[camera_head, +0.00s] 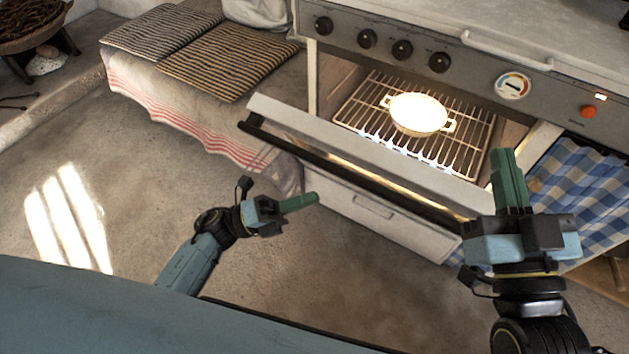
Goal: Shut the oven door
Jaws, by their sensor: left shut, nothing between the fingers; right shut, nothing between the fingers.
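The oven door (370,146) is partly open, tilted out from the oven front with its dark handle bar (340,170) along the outer side. Inside the lit oven, a white two-handled pot (418,113) stands on a wire rack (470,125). My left gripper (314,199) is shut and empty, in front of the door on the near side, apart from it. My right gripper (503,153) is shut and empty at the right end of the door. It overlaps the door's right corner in the picture, and I cannot tell whether it touches.
A control panel with several black knobs (402,50), a dial (513,86) and a red button (588,111) runs above the oven. A blue checked cloth (580,190) hangs at right. A cushioned bench (180,95) stands at left. The floor (140,190) between is clear.

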